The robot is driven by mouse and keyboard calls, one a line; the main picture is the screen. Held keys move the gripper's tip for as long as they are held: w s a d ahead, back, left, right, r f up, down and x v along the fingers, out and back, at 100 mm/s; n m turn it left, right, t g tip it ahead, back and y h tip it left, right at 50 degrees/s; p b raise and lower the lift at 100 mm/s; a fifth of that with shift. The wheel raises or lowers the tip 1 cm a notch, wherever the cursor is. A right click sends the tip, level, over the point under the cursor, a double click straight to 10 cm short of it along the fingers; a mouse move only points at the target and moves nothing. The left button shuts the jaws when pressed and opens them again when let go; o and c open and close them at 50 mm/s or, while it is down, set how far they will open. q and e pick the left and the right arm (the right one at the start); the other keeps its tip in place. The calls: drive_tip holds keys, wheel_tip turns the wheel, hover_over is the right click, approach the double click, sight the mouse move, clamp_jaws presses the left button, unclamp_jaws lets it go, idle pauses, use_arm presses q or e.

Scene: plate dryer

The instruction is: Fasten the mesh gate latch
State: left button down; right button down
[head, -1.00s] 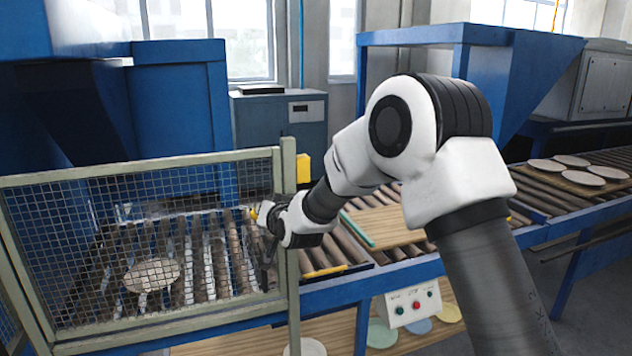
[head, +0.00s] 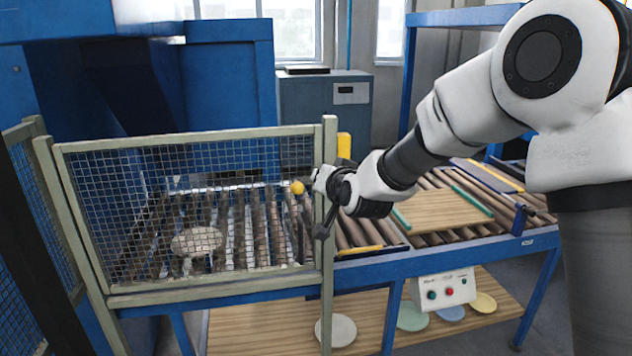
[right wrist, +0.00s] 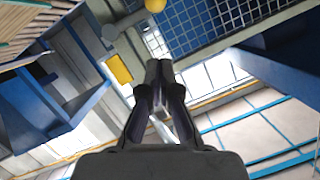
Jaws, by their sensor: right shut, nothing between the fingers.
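The mesh gate (head: 190,272) stands in front of the roller conveyor, its beige frame upright and its right post (head: 328,250) beside my right gripper. A yellow round knob (head: 297,187) shows just left of that post; it also shows at the top of the right wrist view (right wrist: 155,5). My right gripper (head: 322,205) is at the post, close to the knob, and does not hold it. In the right wrist view its fingers (right wrist: 160,72) are together with nothing between them. The latch's exact position is partly hidden by the gripper. My left gripper is not in view.
A yellow block (head: 344,146) stands behind the post. A wooden board (head: 440,210) lies on the rollers to the right. Plates lie on the lower shelf (head: 260,325), and one plate (head: 196,241) is behind the mesh.

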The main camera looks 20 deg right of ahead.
drive_tip(key=s+a+f+n+g, duration=0.1)
drive_tip(key=s+f+g, duration=0.3)
drive_tip(key=f, duration=0.8)
drive_tip(key=s+a+f+g, duration=0.15)
drive_tip(key=s+f, duration=0.35)
drive_tip(key=f, duration=0.8)
drive_tip(key=s+a+f+n+g, duration=0.1)
drive_tip(key=s+f+g, duration=0.3)
drive_tip(key=f, duration=0.8)
drive_tip(key=s+a+f+n+g, duration=0.1)
drive_tip(key=s+f, duration=0.3)
drive_tip(key=s, duration=0.5)
drive_tip(key=s+a+f+n+g+y, duration=0.1)
drive_tip(key=s+f, duration=0.3)
drive_tip(key=s, duration=0.6)
drive_tip(key=s+a+f+n+g, duration=0.1)
drive_tip(key=s+f+n+g, duration=0.1)
drive_tip(key=s+f, duration=0.3)
drive_tip(key=s+g, duration=0.1)
drive_tip(key=s, duration=0.3)
drive_tip(key=shift+s+y+b, duration=0.2)
drive_tip(key=shift+y+b, duration=0.1)
drive_tip(key=shift+w+d+g, duration=0.1)
drive_tip(key=shift+g, duration=0.15)
